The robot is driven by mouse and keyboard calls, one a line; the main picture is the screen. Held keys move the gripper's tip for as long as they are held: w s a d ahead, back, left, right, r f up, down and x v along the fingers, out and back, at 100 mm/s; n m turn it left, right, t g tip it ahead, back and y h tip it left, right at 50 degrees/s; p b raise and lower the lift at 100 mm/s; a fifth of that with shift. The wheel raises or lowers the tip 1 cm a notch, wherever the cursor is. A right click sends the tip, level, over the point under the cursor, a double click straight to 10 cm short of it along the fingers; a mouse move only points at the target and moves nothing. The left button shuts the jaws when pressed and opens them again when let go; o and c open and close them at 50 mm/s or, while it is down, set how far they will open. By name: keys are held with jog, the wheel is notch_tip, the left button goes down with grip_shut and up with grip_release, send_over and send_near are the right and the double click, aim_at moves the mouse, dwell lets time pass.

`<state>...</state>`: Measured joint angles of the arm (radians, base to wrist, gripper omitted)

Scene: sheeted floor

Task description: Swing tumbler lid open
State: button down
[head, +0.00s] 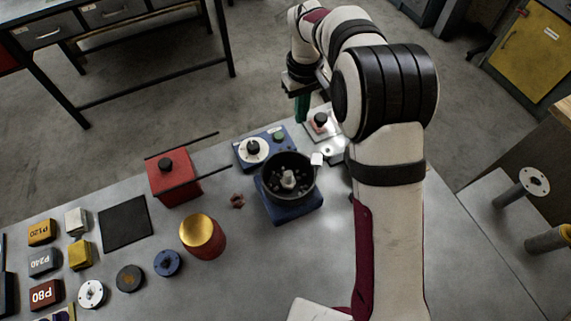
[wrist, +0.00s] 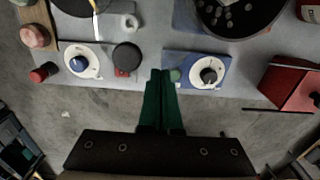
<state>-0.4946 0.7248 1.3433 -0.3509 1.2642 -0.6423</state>
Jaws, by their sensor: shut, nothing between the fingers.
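The tumbler (head: 287,205) is a dark round bowl on a blue base, right of the middle of the table in the head view. Several small grey pieces and a pale centre post show inside it. Part of the bowl also shows at the top of the wrist view (wrist: 238,33). My gripper (head: 302,121) is shut and empty, beyond the bowl near the table's far edge. Its green fingers (wrist: 161,73) are together in the wrist view.
A blue control box (head: 242,158) with a dial and green button stands just beyond the bowl. A pale dial unit (head: 332,147) is partly behind my arm. A red box (head: 174,187) with rods and a gold-topped red cylinder (head: 203,242) stand left. Several blocks and discs lie further left.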

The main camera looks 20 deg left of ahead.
notch_tip(320, 180, up, 7)
dwell(0.4)
jog(key=s+d+r+m, duration=0.6)
jog(key=s+d, duration=0.3)
jog(key=d, duration=0.3)
jog(key=s+d+f+m+y, duration=0.1)
jog(key=s+d+f+m, duration=0.1)
jog(key=s, duration=0.8)
jog(key=s+d+f+m, duration=0.2)
jog(key=s+d+m, duration=0.3)
jog(key=s, duration=0.5)
jog(key=shift+s+d+f+m+y, duration=0.2)
jog(key=shift+s+d+m+y, duration=0.15)
jog(key=shift+m, duration=0.45)
